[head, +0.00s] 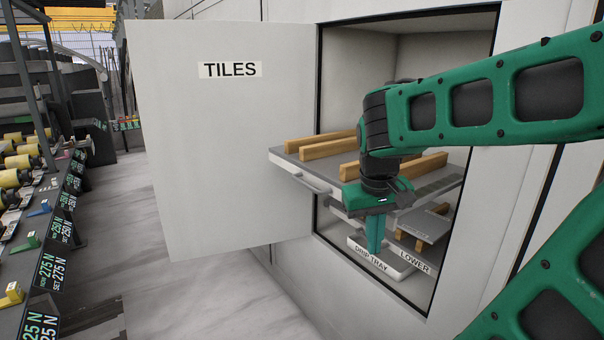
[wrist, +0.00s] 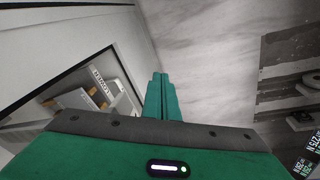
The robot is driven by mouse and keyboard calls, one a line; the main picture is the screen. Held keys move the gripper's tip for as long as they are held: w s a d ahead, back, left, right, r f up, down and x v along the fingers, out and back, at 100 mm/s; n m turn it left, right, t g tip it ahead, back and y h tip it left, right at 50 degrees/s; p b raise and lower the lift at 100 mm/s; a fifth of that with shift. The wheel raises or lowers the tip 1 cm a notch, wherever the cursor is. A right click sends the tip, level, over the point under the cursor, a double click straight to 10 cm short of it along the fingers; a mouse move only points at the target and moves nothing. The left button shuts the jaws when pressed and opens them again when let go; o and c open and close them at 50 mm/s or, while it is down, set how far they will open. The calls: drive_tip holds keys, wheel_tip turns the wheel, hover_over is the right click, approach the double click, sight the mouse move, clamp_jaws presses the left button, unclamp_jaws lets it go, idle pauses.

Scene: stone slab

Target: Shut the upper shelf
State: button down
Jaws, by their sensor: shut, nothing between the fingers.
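The upper shelf (head: 326,170) is a grey slab with wooden bars on top and a handle (head: 311,183) on its front edge. It juts out of the cabinet opening past the front face. My gripper (head: 375,238) is in front of the opening, by the shelf's right front part, fingers pointing down. The fingers (wrist: 162,98) are together and empty. My wrist and arm hide part of the shelf. I cannot tell whether the gripper touches the shelf.
The cabinet door (head: 225,130), marked TILES, stands open at the left. Below are the lower shelf (head: 420,228), marked LOWER, and a white drip tray (head: 368,257). A machine row (head: 40,210) stands at far left, with clear floor (head: 160,285) between.

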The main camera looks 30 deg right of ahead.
drive_tip(key=w+r+n+t+h, duration=0.2)
drive_tip(key=w+r, duration=0.5)
drive_tip(key=w, duration=0.5)
drive_tip(key=n+t+h, duration=0.2)
approach(309, 180)
drive_tip(key=x, duration=0.4)
drive_tip(key=shift+d, duration=0.1)
